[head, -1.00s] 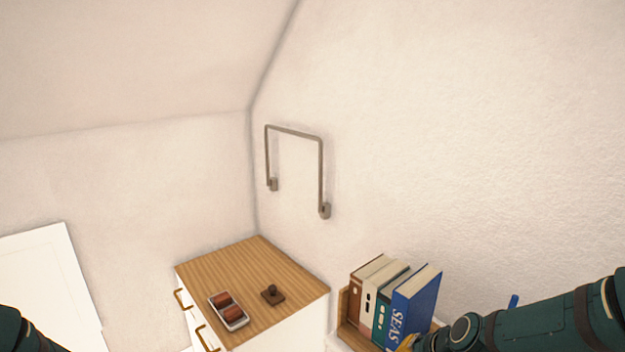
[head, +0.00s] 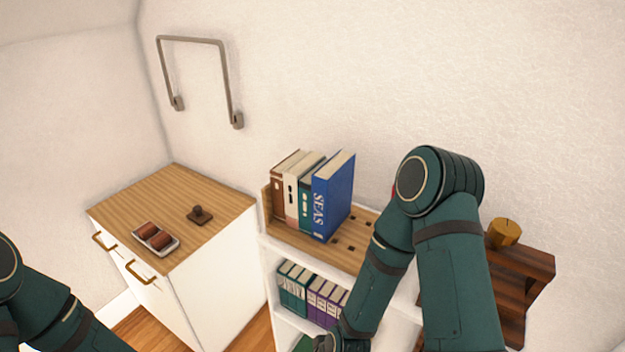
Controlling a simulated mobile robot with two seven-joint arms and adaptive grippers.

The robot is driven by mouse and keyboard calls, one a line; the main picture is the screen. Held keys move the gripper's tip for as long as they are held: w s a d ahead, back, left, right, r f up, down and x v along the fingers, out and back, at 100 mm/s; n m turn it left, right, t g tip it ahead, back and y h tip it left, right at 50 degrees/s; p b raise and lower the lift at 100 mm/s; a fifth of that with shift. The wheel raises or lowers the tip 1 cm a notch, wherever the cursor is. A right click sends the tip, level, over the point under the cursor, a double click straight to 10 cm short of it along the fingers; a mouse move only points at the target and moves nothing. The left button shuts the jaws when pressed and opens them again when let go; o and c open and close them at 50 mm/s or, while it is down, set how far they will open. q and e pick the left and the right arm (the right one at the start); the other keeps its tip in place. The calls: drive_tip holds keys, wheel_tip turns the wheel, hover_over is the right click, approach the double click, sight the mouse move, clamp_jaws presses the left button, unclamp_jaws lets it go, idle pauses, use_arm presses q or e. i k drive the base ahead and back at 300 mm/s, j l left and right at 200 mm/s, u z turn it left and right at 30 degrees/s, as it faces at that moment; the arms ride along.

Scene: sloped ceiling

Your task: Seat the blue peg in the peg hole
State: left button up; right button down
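The top of the white shelf unit holds a wooden board (head: 300,243) with several small dark holes (head: 348,247) to the right of the books. I cannot tell which hole is the peg hole. No blue peg shows; my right arm covers the right part of the board. A small red bit (head: 393,193) shows at the arm's left edge. My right arm bends down in front of the shelf to the bottom edge, and its fingers cannot be made out. My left arm is at the lower left, with its gripper out of view.
Upright books, including a blue one (head: 333,195), stand on the board. A white cabinet with a wooden top (head: 150,200) carries a tray (head: 172,247) and a brown stamp-like object (head: 200,215). A dark wooden shelf (head: 525,262) with a wooden cylinder (head: 503,233) is at right.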

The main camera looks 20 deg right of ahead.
sight(346, 250)
drive_tip(key=z, duration=1.3)
drive_tip(key=i+j+z, duration=0.15)
drive_tip(key=j, duration=0.2)
drive_tip(key=i+j+z, duration=0.2)
drive_tip(key=j, duration=0.15)
drive_tip(key=k, duration=0.05)
